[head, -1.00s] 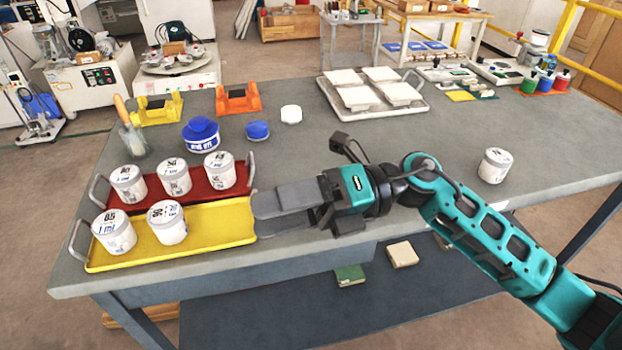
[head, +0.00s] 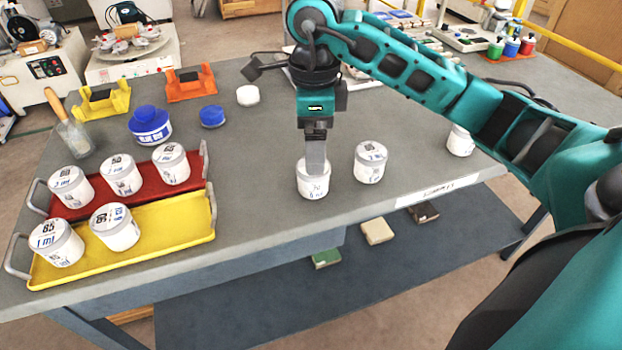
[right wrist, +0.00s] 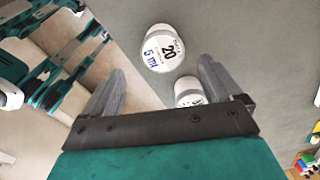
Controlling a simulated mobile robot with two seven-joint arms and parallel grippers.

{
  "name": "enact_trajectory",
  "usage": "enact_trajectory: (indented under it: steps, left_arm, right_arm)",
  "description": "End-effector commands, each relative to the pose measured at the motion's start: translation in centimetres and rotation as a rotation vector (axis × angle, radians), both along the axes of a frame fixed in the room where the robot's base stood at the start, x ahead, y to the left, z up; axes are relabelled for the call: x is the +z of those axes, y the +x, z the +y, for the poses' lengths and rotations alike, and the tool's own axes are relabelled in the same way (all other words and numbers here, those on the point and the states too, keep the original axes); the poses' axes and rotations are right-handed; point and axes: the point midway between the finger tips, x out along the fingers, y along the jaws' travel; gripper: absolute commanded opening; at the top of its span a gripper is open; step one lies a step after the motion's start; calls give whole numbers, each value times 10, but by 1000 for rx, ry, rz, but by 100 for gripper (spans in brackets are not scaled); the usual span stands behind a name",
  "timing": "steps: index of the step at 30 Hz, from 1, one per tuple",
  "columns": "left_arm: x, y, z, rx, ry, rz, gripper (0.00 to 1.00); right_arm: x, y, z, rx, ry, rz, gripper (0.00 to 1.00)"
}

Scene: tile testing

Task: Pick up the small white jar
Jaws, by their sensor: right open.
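Two small white jars with grey lids stand upright on the grey table, the nearer one (head: 313,187) under my right gripper (head: 316,172) and another (head: 370,163) just to its right. In the head view my right gripper points down, its fingers overlapping the nearer jar's lid; contact cannot be told. The right wrist view shows the open fingers (right wrist: 160,68), one jar marked 20 (right wrist: 162,48) beyond the tips and one (right wrist: 188,92) partly hidden beside the right finger. A third jar (head: 460,142) stands farther right, partly behind my arm. My left gripper is not visible.
A red tray (head: 190,198) and a yellow tray (head: 170,240) on the left hold several similar jars. Table between trays and gripper is clear.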

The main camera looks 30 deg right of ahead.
Motion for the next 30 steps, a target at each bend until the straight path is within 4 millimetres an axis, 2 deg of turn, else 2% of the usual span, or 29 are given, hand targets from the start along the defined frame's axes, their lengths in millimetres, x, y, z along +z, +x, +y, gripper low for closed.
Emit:
enact_trajectory:
  steps: [3, 10, 18, 27, 30]
  left_arm:
    - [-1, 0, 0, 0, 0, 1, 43]
    - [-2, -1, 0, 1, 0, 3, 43]
    - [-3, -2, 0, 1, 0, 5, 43]
    - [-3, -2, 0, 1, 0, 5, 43]
    - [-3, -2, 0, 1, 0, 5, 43]
  right_arm:
    - [-18, 0, 0, -1, 1, 2, 92]
    - [-34, 1, 0, 0, 2, 2, 92]
    - [-72, 2, -1, 0, 2, 2, 92]
    - [-76, 3, -1, 1, 2, 0, 92]
    - [-76, 3, -1, 1, 2, -1, 84]
